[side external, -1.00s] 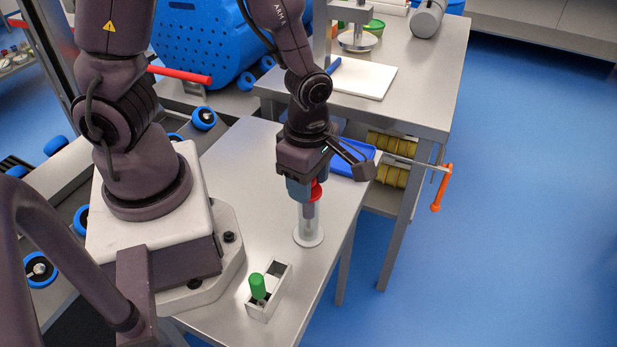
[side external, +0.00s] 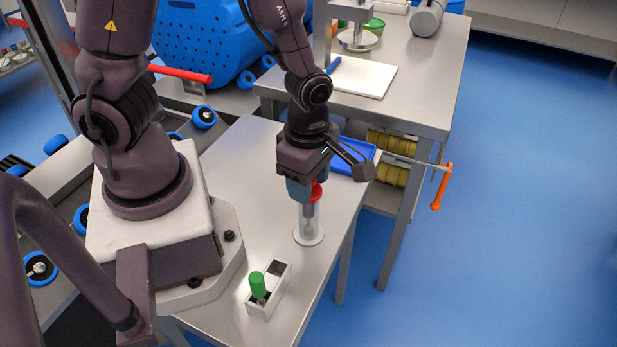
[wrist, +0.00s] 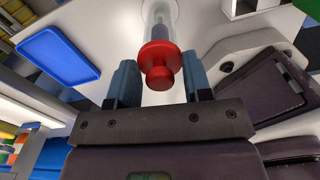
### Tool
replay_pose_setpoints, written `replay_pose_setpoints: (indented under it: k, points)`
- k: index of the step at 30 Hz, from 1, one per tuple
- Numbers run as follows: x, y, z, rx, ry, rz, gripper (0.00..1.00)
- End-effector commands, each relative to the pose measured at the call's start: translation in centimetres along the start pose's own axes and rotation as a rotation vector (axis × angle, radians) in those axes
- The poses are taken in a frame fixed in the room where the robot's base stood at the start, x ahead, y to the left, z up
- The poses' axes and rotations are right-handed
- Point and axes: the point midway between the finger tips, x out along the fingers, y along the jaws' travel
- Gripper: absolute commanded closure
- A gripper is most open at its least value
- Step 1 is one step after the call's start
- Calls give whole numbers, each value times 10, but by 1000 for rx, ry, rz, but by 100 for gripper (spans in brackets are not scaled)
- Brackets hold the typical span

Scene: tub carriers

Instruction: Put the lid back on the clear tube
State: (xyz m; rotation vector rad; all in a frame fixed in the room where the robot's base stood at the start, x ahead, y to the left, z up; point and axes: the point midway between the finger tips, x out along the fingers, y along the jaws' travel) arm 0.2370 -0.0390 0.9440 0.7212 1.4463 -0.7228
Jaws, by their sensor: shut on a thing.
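The red lid (side external: 316,191) is at the tube's top, under my gripper (side external: 304,192). In the wrist view, the red lid (wrist: 159,58), with its small knob, lies between the two fingers of my gripper (wrist: 160,82). My gripper is shut on the lid. The lid lines up with the clear tube (wrist: 160,14) behind it. I cannot tell whether it is fully seated.
A small white holder (side external: 281,272) with a green-handled item (side external: 257,285) stands in front of the tube. A blue tray (side external: 354,159) lies behind my gripper and shows at left in the wrist view (wrist: 58,56). A higher steel table (side external: 425,85) stands behind.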

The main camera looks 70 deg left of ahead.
Motion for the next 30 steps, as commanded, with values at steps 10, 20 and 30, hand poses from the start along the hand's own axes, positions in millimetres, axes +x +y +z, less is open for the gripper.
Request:
replay_pose_setpoints:
  k: [10, 20, 30]
  points:
    - [0, 0, 0, 1, 0, 0, 77]
    - [0, 0, 0, 1, 0, 0, 25]
    - [0, 0, 0, 0, 0, 0, 0]
